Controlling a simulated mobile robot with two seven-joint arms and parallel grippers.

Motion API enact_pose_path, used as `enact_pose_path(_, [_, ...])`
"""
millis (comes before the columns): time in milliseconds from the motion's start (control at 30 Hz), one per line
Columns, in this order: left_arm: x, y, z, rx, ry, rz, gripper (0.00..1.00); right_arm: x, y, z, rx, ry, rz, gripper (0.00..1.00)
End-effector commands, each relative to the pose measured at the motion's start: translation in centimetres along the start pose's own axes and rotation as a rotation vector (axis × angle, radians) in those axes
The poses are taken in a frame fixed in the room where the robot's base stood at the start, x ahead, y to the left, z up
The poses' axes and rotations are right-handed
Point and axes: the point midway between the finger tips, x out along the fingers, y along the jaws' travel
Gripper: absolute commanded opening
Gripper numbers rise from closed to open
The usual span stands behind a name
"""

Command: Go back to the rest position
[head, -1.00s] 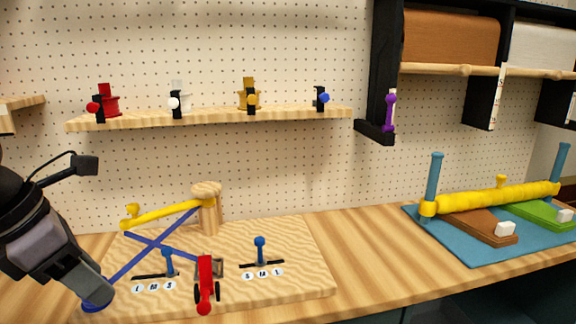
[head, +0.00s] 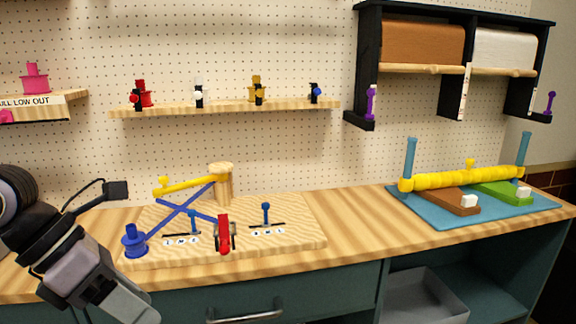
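My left arm comes in at the lower left of the head view, in front of the bench's front edge. Its gripper (head: 125,303) points down and right at the bottom of the picture; its fingertips are not clear enough to tell open from shut. It is apart from the wooden board (head: 290,235) on the bench. My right gripper is not in view.
The wooden bench (head: 350,215) carries the board with blue crossed arms (head: 180,209), a yellow lever (head: 190,185) and a red lever (head: 223,233). A blue mat (head: 435,217) with a yellow roller (head: 465,176) lies right. Shelves (head: 225,108) hang behind.

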Motion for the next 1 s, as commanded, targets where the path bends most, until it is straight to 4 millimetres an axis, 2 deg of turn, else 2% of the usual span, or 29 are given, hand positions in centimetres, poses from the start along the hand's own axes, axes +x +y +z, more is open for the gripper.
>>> enact_pose_path(33, [1.4,-1.5,0.4,-0.014,-0.033,-0.108,0.49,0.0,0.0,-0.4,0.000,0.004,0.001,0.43])
enact_pose_path(100, [2.8,-3.5,1.2,-0.045,-0.091,-0.256,0.49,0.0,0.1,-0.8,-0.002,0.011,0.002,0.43])
enact_pose_path(200, [4.1,-6.4,2.5,-0.122,-0.195,-0.480,0.49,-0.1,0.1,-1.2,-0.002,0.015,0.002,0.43])
enact_pose_path(300, [4.6,-8.5,4.0,-0.246,-0.315,-0.703,0.49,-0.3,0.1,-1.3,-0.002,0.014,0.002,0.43])
enact_pose_path(400, [4.4,-9.3,5.4,-0.407,-0.443,-0.901,0.49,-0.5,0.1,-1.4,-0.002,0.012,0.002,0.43])
enact_pose_path(467, [4.3,-9.2,6.2,-0.524,-0.521,-1.008,0.49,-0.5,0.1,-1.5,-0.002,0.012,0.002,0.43])
enact_pose_path(567, [4.3,-7.7,6.9,-0.746,-0.652,-1.158,0.49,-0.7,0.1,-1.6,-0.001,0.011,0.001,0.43])
enact_pose_path(633, [4.6,-5.9,7.0,-0.924,-0.743,-1.243,0.49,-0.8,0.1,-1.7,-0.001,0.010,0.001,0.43])
enact_pose_path(767, [6.4,-1.6,5.7,-1.293,-0.901,-1.343,0.49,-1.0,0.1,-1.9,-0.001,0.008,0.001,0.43])
enact_pose_path(867, [9.0,1.9,3.0,-1.610,-1.007,-1.367,0.49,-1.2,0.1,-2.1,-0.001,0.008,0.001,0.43])
enact_pose_path(967, [12.6,4.8,-1.2,-1.949,-1.093,-1.338,0.49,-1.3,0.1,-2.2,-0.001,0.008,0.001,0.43])
enact_pose_path(1000, [14.2,5.6,-3.3,-2.090,-1.120,-1.311,0.49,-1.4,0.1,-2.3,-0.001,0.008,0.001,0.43])
